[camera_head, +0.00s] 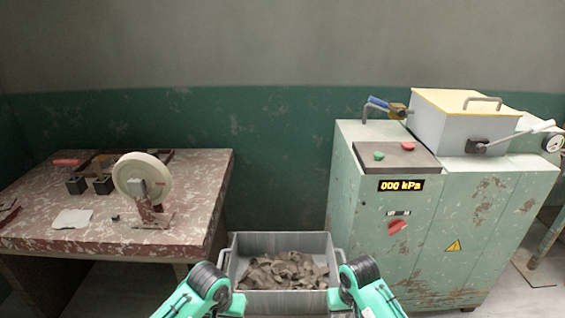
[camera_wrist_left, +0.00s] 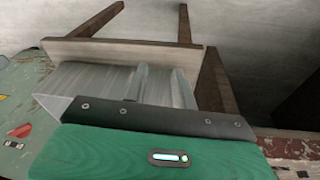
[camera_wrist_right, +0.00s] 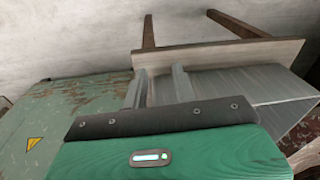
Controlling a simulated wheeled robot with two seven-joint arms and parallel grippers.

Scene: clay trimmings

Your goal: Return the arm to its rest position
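My left gripper (camera_wrist_left: 160,88) shows two grey fingers standing apart with nothing seen between them. The grey bin's side (camera_wrist_left: 95,80) lies behind them in the left wrist view. My right gripper (camera_wrist_right: 160,88) also has its fingers apart and looks empty, with the bin's side (camera_wrist_right: 225,85) behind and beside it. In the head view my two green arms come in at the bottom, one on each side of the grey bin (camera_head: 280,241). The fingers cannot be made out there. The bin holds a heap of brown clay trimmings (camera_head: 283,271). Whether the fingers touch the bin cannot be told.
The bin rests on a wooden stool (camera_wrist_left: 120,52). A worn red table (camera_head: 190,185) with a pale wheel (camera_head: 136,168) stands left. A green machine (camera_head: 450,225) with a display (camera_head: 401,185) and a lidded box (camera_head: 435,125) stands right, close to the bin.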

